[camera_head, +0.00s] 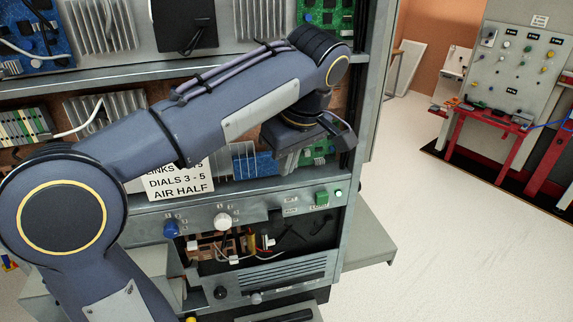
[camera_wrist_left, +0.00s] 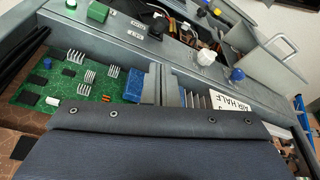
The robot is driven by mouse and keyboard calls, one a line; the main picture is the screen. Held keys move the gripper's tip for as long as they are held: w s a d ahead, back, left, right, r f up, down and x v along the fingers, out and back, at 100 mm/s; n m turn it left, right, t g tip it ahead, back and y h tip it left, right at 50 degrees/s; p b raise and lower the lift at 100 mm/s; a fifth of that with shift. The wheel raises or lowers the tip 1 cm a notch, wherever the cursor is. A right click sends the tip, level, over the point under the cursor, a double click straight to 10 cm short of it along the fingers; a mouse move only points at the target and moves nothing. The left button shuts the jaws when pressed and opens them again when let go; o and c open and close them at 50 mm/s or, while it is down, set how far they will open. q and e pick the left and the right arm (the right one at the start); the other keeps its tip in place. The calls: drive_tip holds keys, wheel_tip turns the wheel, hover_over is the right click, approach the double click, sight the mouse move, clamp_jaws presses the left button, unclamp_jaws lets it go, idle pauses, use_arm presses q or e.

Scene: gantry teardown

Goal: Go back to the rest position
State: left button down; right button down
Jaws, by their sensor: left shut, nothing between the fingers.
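My left arm (camera_head: 230,100) crosses the head view from the lower left to the upper middle. My left gripper (camera_head: 338,134) is shut and empty, in front of the lower shelf bay of the grey cabinet (camera_head: 349,200), near its right edge. It hides part of the bay behind it. The left wrist view shows a green circuit board (camera_wrist_left: 75,85) and the panel ledge close by; a dark part of my arm fills its lower middle. My right gripper is in neither view.
A white card (camera_head: 180,183) with black lettering stands on the ledge, partly behind my arm. Below are a blue knob (camera_head: 171,228), a white knob (camera_head: 223,221), a green button (camera_head: 322,199) and an open wiring bay. Clear floor lies to the right, before a red bench (camera_head: 492,118).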

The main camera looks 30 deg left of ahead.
use_arm(q)
drive_tip(key=shift+a+f, duration=0.1)
drive_tip(key=s+d+f+m+t+h, duration=0.2)
drive_tip(key=s+f+m, duration=0.3)
drive_tip(key=s+f, duration=0.4)
drive_tip(key=s+d+f+m+t+h, duration=0.2)
drive_tip(key=s+f+m+h, duration=0.3)
drive_tip(key=s+f, duration=0.3)
drive_tip(key=shift+s+f+m, duration=0.4)
drive_tip(key=shift+m, duration=0.4)
